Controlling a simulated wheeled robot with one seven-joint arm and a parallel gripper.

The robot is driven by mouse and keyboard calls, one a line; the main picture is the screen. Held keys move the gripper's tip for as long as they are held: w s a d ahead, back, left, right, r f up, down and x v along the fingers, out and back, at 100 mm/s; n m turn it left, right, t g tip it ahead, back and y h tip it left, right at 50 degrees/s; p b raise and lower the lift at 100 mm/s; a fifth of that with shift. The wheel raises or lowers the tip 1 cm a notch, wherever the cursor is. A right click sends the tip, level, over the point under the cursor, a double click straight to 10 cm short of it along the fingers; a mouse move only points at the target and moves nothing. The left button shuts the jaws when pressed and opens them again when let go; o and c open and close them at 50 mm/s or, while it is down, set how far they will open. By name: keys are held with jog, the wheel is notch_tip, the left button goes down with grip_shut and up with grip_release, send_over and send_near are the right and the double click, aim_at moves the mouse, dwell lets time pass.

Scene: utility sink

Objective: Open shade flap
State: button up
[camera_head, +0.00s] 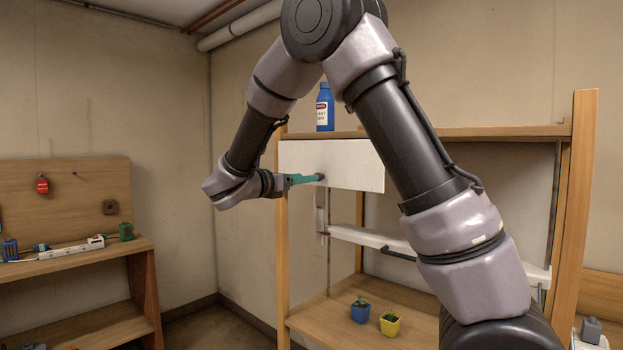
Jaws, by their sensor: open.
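A white rectangular panel, which looks like the shade flap (350,168), hangs below the top shelf at the left of the wooden shelf unit. A small dark knob (319,177) shows near its lower left part. My gripper (316,178) has teal fingers and reaches from the left in front of the panel, its tips at or very near the knob. The gripper is open. I cannot tell whether the fingertips touch the knob or stand around it.
A blue bottle (325,108) stands on the top shelf (500,131) above the panel. A white bar (372,239) crosses below. A blue pot (360,312) and a yellow pot (390,325) stand on the lower shelf. A wooden workbench (80,255) is at left.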

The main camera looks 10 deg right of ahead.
aim_at(320, 164)
jog(key=shift+x, duration=2.1)
grip_shut()
